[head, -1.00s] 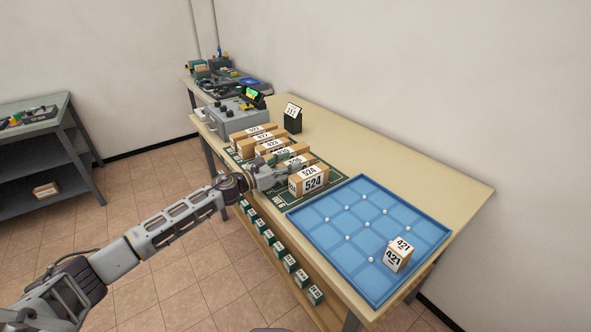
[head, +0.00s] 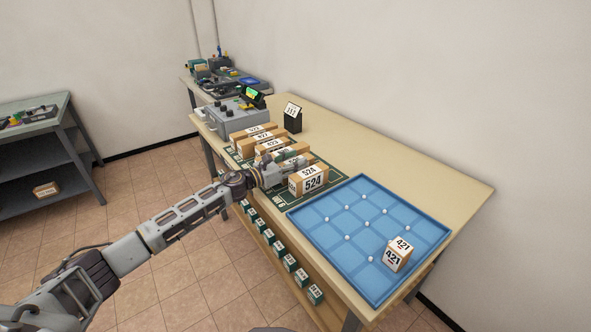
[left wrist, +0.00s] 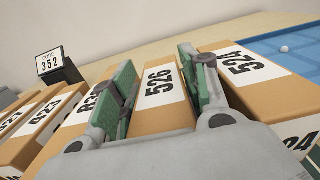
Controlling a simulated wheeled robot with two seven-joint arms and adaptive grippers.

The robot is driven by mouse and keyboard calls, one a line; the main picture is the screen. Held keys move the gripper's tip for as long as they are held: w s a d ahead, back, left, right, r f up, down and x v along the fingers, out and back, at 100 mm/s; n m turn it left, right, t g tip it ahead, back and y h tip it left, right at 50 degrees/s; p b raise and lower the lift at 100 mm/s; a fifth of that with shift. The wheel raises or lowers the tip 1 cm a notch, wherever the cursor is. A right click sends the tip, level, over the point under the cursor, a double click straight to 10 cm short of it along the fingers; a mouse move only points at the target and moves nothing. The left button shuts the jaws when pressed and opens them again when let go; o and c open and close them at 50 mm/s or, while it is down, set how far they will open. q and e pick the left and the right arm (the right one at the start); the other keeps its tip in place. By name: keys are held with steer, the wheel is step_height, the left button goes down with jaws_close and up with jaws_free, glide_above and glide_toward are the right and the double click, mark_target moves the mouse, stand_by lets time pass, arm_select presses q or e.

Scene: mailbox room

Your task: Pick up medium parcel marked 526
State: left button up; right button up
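The parcel marked 526 (left wrist: 160,82) is a brown box with a white label in the left wrist view. It stands in a row between parcel 524 (left wrist: 256,80) and another parcel whose label is partly covered. My left gripper (left wrist: 163,85) has its two green-padded fingers apart, one on each side of parcel 526. I cannot tell if the pads touch it. In the head view my left gripper (head: 292,165) is beside parcel 524 (head: 312,180), and it mostly hides parcel 526. My right gripper is not in view.
Several other parcels stand on the green mat (head: 276,200). A blue tray (head: 330,237) with white studs holds a box marked 421 (head: 397,255). A grey machine (head: 237,118) and a dark card stand (head: 293,118) are behind. The table's right rear is clear.

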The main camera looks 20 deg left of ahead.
arm_select(q)
steer(key=c, duration=0.7)
steer(key=shift+o, duration=0.2)
steer(key=shift+r, duration=0.3)
steer(key=shift+r+p, duration=0.35)
steer(key=shift+r, duration=1.05)
step_height(320, 180, up, 5)
steer(key=shift+p, duration=0.9)
steer(key=shift+r, duration=0.85)
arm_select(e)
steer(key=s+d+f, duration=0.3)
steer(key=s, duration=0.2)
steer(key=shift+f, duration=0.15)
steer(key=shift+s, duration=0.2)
